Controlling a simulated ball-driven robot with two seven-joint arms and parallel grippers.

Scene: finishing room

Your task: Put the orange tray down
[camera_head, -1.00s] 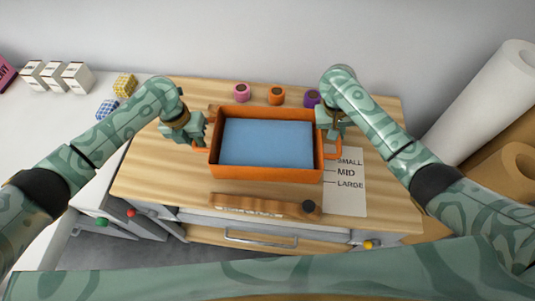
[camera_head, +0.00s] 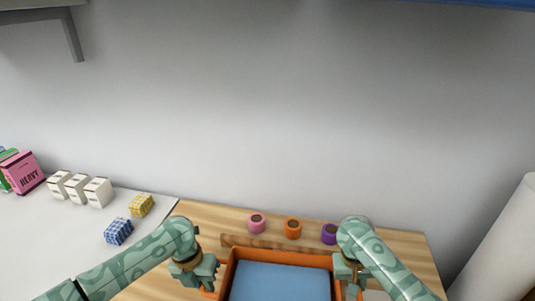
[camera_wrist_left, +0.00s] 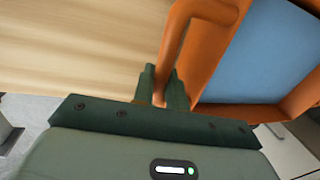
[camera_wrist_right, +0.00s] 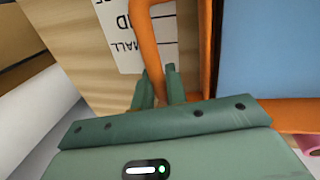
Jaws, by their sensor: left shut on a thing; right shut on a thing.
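The orange tray (camera_head: 283,258) with a blue inside (camera_head: 282,284) is at the bottom of the head view, over the wooden tabletop; its near part is cut off. My left gripper (camera_head: 207,284) is shut on its left handle, and the orange handle (camera_wrist_left: 172,55) runs between the fingers in the left wrist view. My right gripper (camera_head: 352,284) is shut on its right handle, which also shows between the fingers in the right wrist view (camera_wrist_right: 148,50). The tray looks about level. I cannot tell whether its bottom touches the wood.
Pink (camera_head: 257,224), orange (camera_head: 293,228) and purple (camera_head: 329,234) rolls stand behind the tray on the wooden top (camera_head: 205,214). A wooden bar (camera_head: 238,241) lies just behind the tray. A size card (camera_wrist_right: 122,35) lies by the right handle. Checked blocks (camera_head: 118,232) and white boxes sit left.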

